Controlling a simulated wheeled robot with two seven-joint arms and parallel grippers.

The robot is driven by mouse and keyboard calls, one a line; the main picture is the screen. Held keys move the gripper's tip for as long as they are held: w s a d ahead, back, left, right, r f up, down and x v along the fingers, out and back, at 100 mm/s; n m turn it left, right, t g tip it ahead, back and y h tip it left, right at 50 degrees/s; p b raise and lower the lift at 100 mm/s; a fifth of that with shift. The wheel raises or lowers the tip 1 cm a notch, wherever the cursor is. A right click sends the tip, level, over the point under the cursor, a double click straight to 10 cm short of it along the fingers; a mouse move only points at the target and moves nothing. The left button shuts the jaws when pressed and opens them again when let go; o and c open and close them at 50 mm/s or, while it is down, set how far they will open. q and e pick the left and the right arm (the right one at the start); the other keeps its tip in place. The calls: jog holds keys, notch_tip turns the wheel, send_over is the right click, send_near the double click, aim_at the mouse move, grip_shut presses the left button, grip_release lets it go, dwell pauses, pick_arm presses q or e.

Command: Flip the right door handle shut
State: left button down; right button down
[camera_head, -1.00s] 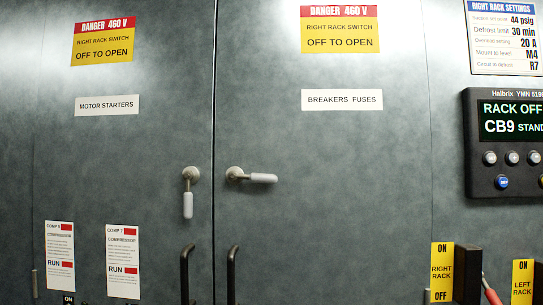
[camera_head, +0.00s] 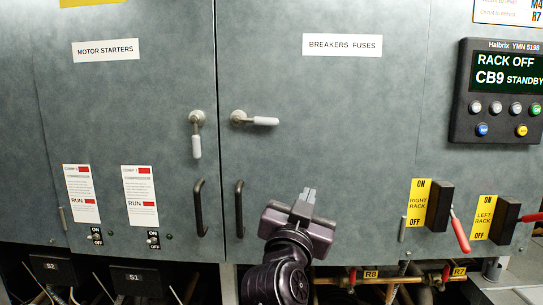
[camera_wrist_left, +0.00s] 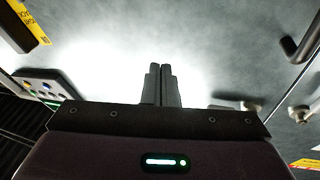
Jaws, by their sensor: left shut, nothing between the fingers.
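The right door handle (camera_head: 265,121) has a white grip and points horizontally to the right from its round pivot on the right door (camera_head: 340,145). In the left wrist view, it shows partly at the right (camera_wrist_left: 249,107), behind the gripper body's edge. The left door handle (camera_head: 196,146) hangs straight down. My left gripper (camera_head: 308,192) is shut and empty, in front of the right door, below and to the right of the right handle. Its closed fingers also show in the left wrist view (camera_wrist_left: 160,72). My right gripper is not in view.
Black pull handles (camera_head: 200,208) and (camera_head: 239,208) flank the door seam. A control panel (camera_head: 497,92) and rack switches with red levers (camera_head: 459,231) stick out at the right. The door surface around the right handle is clear.

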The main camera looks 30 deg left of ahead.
aim_at(256, 121)
pick_arm(q)
jog(key=s+a+r+n+y, duration=0.1)
jog(key=s+r+n+y, duration=0.1)
jog(key=r, duration=0.4)
jog(key=s+a+r+n+t+y, duration=0.1)
jog(key=s+a+r+n+y, duration=0.1)
jog(key=s+r+y, duration=0.2)
notch_tip(256, 121, up, 3)
jog(key=s, duration=0.2)
jog(key=shift+s+a+n, duration=0.15)
jog(key=shift+s+n, duration=0.25)
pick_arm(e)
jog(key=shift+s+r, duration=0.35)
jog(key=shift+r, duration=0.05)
pick_arm(q)
jog(key=shift+r+t, duration=0.1)
jog(key=shift+t, duration=0.2)
